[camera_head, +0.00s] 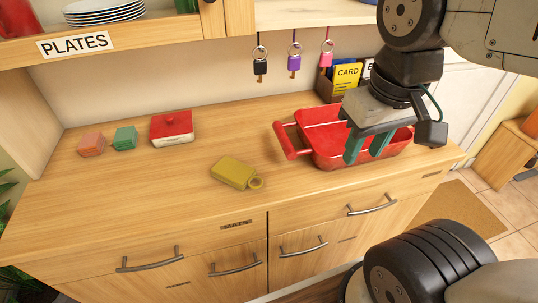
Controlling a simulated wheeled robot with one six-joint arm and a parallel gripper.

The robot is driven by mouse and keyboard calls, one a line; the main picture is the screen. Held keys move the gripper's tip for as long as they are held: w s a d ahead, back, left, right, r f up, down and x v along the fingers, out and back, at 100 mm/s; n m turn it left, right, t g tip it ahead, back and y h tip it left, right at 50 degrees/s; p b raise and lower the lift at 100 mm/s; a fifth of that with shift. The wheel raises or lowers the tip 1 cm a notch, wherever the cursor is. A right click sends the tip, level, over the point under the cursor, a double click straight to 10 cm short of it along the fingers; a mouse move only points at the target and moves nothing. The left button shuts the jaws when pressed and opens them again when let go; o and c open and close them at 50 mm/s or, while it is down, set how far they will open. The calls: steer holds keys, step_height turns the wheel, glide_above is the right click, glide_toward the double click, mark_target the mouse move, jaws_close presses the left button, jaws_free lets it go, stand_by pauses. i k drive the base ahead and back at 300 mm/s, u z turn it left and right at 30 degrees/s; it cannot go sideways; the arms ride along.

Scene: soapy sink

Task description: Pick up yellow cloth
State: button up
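A yellow, olive-toned item (234,172) with a ring at its right end lies flat on the wooden counter near its front edge. It looks more like a thick tag or pad than a loose cloth; I cannot tell its material. No other yellow cloth shows on the counter. My gripper (367,150) points down over the red basin, to the right of the yellow item and apart from it. Its two teal fingers are spread, with nothing seen between them.
The red basin (318,116) with a handle stands right of the yellow item. An orange block (91,145), a green block (125,138) and a red-topped box (172,127) sit at the left. Keys hang on the back wall. The counter around the yellow item is clear.

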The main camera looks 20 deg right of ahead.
mark_target(238, 174)
steer(key=z, duration=1.05)
steer(key=k, duration=1)
steer(key=u, duration=1.5)
steer(key=i, duration=0.5)
steer(key=z, duration=0.05)
